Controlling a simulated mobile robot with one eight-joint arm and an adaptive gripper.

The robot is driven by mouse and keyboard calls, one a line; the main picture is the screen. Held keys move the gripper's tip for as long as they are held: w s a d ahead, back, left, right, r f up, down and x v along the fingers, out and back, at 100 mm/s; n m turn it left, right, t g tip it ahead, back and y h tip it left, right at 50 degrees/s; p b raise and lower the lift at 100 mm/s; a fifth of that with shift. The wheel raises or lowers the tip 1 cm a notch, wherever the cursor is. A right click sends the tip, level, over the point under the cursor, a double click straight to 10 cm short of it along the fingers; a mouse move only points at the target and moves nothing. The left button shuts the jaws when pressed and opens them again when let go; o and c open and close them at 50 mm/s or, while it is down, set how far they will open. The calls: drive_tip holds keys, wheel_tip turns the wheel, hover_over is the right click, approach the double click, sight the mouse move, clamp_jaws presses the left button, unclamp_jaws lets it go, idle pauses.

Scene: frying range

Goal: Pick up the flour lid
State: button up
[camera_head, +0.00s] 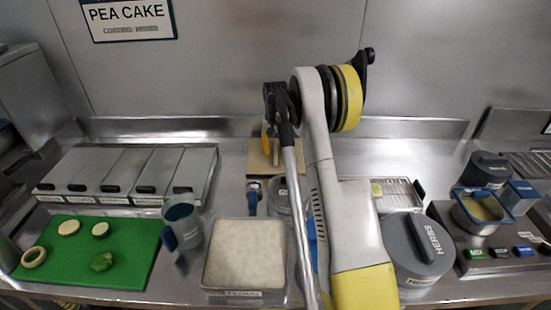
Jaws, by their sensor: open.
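A square tray of pale, flour-like powder (244,254) stands at the front centre, with a small label on its front edge that is hard to read. No lid lies on it. I cannot make out a lid marked flour; my arm hides part of the counter. A round grey lid lettered HERBS (421,240), with a dark bar handle, sits on a grey container right of my arm. My gripper (269,138) is small in view, open, above the back of the counter by a wooden board (288,163). I see nothing held in it.
A green board (130,250) with several food pieces lies at left, before a row of lidded grey bins (130,170). A blue-grey jug (183,225) stands beside the tray. A partly hidden round container (279,195) is behind it. A fryer-like unit (485,258) is at right.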

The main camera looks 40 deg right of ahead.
drive_tip(key=shift+r, duration=0.1)
clamp_jaws()
